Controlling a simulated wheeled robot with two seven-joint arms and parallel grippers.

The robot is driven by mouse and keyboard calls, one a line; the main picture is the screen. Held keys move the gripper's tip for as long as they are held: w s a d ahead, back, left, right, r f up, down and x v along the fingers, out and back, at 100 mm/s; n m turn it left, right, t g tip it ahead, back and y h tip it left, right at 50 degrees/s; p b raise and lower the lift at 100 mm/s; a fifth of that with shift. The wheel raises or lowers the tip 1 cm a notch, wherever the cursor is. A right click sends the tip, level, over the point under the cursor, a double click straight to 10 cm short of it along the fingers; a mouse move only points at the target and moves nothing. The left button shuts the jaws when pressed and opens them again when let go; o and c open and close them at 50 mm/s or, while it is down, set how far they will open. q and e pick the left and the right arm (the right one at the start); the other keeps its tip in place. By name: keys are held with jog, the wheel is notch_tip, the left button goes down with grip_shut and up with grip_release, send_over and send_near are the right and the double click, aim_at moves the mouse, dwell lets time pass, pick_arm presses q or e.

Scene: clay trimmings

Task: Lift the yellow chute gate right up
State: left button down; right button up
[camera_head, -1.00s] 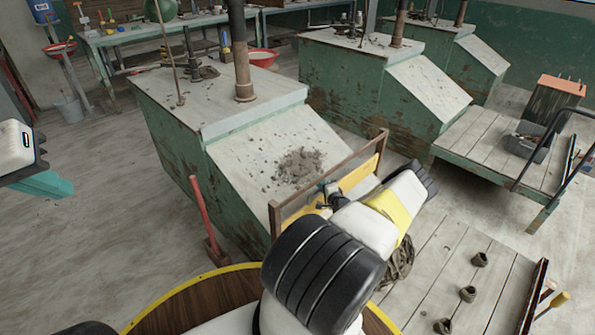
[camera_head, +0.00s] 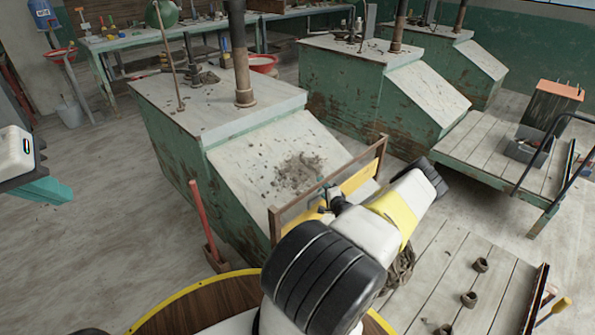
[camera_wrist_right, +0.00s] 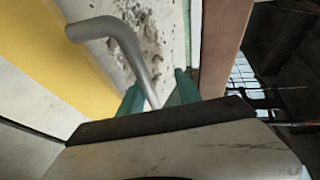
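The yellow chute gate (camera_head: 360,179) sits in a brown frame at the foot of the sloping chute, partly hidden behind my right arm. In the right wrist view, its yellow face (camera_wrist_right: 62,50) fills the upper left and a bent grey metal handle (camera_wrist_right: 135,50) reaches down between my right gripper's teal fingers (camera_wrist_right: 157,94). The fingers stand apart, one on each side of the bar, with a gap visible at the right one. In the head view, the right gripper is mostly hidden by my arm. My left gripper (camera_head: 42,190) is at the left edge, away from the gate; its finger gap is unclear.
Clay crumbs (camera_head: 298,172) lie on the pale chute slope (camera_head: 265,150). A red-handled tool (camera_head: 203,225) stands left of the chute. A slatted cart (camera_head: 440,275) with clay pieces is at the lower right. The floor on the left is open.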

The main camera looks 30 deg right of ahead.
jog(key=v, duration=0.6)
jog(key=shift+s+f, duration=0.1)
dwell(0.3)
